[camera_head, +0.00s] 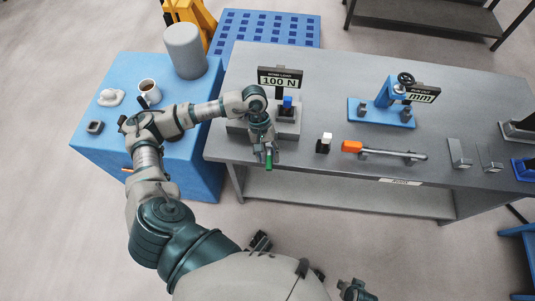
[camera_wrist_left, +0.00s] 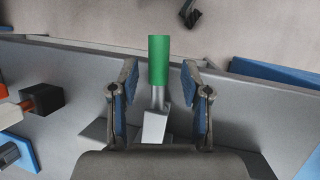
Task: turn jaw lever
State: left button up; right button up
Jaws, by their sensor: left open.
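The jaw lever has a green grip (camera_head: 269,160) and sticks out from the front of the grey device (camera_head: 287,128) under the "100 N" sign (camera_head: 280,78). My left gripper (camera_head: 262,145) is over the lever, hiding part of it and of the device. In the left wrist view the green grip (camera_wrist_left: 159,60) and its grey metal shaft stand between the two blue-padded fingers of my left gripper (camera_wrist_left: 160,78). The fingers are open, with a gap on each side of the lever. A dark part at the bottom edge of the head view may be my right gripper (camera_head: 355,291); its jaws are unclear.
On the grey bench (camera_head: 330,95) are a small block with a white top (camera_head: 326,140), an orange-handled tool (camera_head: 352,147) and a blue gauge stand (camera_head: 385,110). The blue table (camera_head: 95,140) at left holds a mug (camera_head: 149,90) and a grey cylinder (camera_head: 185,50).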

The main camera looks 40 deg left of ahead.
pick_arm(q)
jog(key=v, duration=1.2)
jog(key=shift+f, duration=0.1)
